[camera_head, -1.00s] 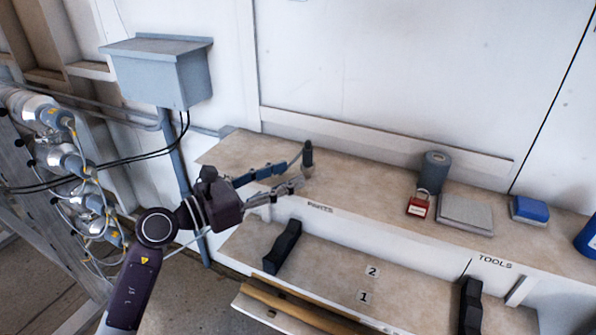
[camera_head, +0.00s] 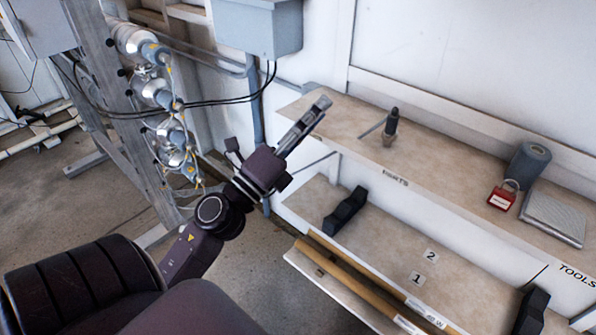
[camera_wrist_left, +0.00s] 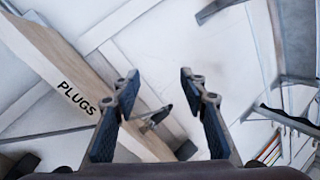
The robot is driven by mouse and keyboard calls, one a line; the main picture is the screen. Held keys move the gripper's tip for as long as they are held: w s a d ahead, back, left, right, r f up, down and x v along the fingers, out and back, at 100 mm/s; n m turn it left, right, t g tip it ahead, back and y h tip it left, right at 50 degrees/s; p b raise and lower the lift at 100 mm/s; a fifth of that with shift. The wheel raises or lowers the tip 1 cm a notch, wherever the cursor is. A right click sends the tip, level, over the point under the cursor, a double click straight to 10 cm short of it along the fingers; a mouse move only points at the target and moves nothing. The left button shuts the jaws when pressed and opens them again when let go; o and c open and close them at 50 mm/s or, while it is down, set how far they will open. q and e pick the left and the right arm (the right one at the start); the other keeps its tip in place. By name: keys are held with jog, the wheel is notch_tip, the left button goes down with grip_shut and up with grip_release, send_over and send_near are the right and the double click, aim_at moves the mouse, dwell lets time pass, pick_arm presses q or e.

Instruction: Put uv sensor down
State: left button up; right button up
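The uv sensor (camera_head: 391,122), a small dark upright piece with a thin rod at its side, stands on the upper shelf (camera_head: 440,160) near its left part. My left gripper (camera_head: 318,107) is to the left of it, apart from it, near the shelf's left end. In the left wrist view the two fingers (camera_wrist_left: 158,78) are spread with nothing between the tips. A small dark piece, apparently the sensor (camera_wrist_left: 158,116), shows beyond them beside the shelf board lettered PLUGS (camera_wrist_left: 75,75). My right gripper is not in view.
Dark holders (camera_head: 345,211) sit on the lower shelf. Pipes with cables (camera_head: 150,90) and a grey wall box (camera_head: 257,28) are at the left.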

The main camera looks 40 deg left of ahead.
pick_arm(q)
jog(key=s+a+f+n+g+y, duration=0.2)
jog(key=f+n+g+y, duration=0.2)
jog(key=f+n, duration=0.55)
jog(key=s+a+f+n+g+y, duration=0.15)
jog(key=f+n+g+y, duration=0.3)
jog(key=f+n, duration=0.55)
jog(key=s+d+f+n+g+h, duration=0.4)
jog(key=s+d+f+g, duration=0.6)
jog(key=s+d+f, duration=0.7)
notch_tip(320, 180, down, 2)
jog(key=shift+s+d+f+g+h, duration=0.15)
jog(key=shift+s+g+h, duration=0.2)
jog(key=shift+s+h, duration=0.6)
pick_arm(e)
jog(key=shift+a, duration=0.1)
pick_arm(q)
jog(key=shift+w, duration=0.2)
